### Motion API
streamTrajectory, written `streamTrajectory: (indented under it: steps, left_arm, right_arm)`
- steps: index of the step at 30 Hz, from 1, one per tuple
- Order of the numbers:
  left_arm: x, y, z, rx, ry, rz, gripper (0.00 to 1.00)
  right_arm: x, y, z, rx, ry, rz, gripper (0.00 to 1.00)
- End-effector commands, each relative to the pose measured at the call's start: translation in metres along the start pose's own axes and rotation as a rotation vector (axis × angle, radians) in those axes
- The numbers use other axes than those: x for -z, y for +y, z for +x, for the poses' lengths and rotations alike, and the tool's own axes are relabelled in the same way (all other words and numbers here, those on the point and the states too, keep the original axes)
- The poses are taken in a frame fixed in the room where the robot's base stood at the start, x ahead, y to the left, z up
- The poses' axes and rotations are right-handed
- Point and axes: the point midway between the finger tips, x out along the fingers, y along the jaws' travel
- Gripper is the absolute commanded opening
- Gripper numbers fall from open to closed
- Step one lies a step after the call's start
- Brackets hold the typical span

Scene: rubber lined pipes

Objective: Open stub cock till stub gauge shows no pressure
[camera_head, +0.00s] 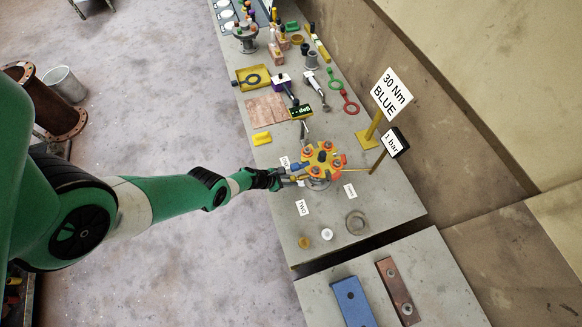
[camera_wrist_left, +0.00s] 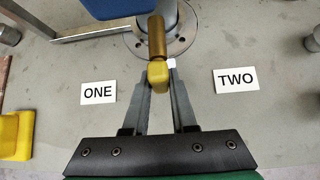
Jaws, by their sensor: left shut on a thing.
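The stub cock is a brass body (camera_wrist_left: 157,38) with a yellow handle (camera_wrist_left: 158,73), on a grey flanged stub (camera_wrist_left: 170,15) in the left wrist view. My left gripper (camera_wrist_left: 161,66) is shut on the yellow handle, one finger on each side. In the head view my left gripper (camera_head: 287,180) reaches in at the left side of the yellow and orange flange assembly (camera_head: 323,160), which hides most of the stub. A dark-edged plate reading "1 bar" (camera_head: 392,143) stands to its right; I see no separate dial. My right gripper is not in view.
Cards reading ONE (camera_wrist_left: 98,92) and TWO (camera_wrist_left: 236,80) lie either side of the cock. A "30 Nm BLUE" sign (camera_head: 391,94) stands behind. Tools crowd the far bench (camera_head: 350,118). A grey ring (camera_head: 356,222) and small round parts lie nearer; a gap separates the front bench (camera_head: 440,275).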

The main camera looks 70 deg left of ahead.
Motion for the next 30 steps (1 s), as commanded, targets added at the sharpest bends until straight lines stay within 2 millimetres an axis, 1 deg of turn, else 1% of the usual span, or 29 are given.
streamTrajectory:
  steps: [7,20,21,23,24,25,26,30]
  left_arm:
    - [0.0012,0.0006,0.0002,0.042,0.003,-0.045,0.00]
    - [0.0014,-0.0001,-0.0001,0.049,0.004,-0.051,0.00]
    - [0.0014,-0.0001,-0.0001,0.049,0.004,-0.051,0.29]
    - [0.0014,-0.0002,-0.0001,0.050,0.004,-0.051,0.39]
    - [0.0013,-0.0002,-0.0001,0.050,0.004,-0.051,0.47]
    - [0.0013,-0.0002,-0.0002,0.050,0.004,-0.051,0.52]
    - [0.0013,-0.0002,-0.0002,0.050,0.004,-0.051,0.55]
    - [0.0011,-0.0002,-0.0002,0.050,0.003,-0.051,0.55]
  right_arm:
    - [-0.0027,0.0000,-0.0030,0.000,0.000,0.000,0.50]
    - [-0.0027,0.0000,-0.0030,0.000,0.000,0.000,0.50]
    - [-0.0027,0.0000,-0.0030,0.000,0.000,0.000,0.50]
    - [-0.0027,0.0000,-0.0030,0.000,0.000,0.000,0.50]
    - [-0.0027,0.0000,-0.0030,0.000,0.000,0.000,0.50]
    - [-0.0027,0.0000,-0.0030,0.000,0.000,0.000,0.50]
    - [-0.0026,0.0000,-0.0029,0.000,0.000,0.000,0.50]
    - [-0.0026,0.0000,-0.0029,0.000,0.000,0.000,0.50]
